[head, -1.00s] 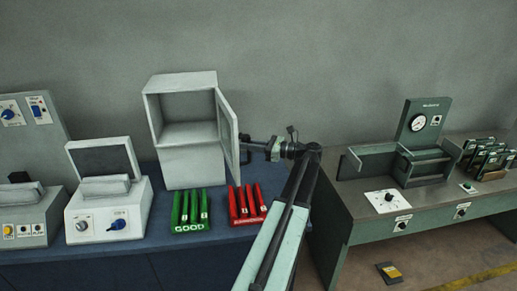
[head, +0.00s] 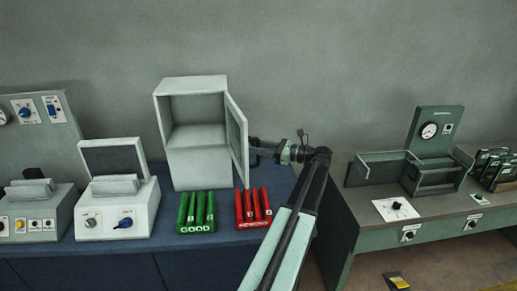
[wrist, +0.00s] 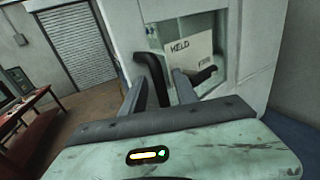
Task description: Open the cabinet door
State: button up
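The pale grey cabinet (head: 197,168) stands on the blue bench in the head view, its upper compartment empty. Its door (head: 238,138) is swung open on the right side. My gripper (head: 256,151) is at the outer face of the door, to its right. In the wrist view the door (wrist: 236,60) fills the upper right, with a window showing a "HELD" paper (wrist: 190,50). Two grey fingers of my gripper (wrist: 160,88) stand apart. Dark curved pieces, perhaps the handle (wrist: 206,75), show beside them; whether the fingers touch these I cannot tell.
Green (head: 197,213) and red (head: 253,208) racks sit on the bench below the cabinet and door. White and grey machines (head: 118,205) stand to the left. A separate green-grey bench (head: 372,215) with a gauge stands right. A wall is close behind the cabinet.

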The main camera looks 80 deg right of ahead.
jog(key=s, duration=0.7)
jog(key=shift+s+a, duration=0.3)
jog(key=shift+s, duration=0.1)
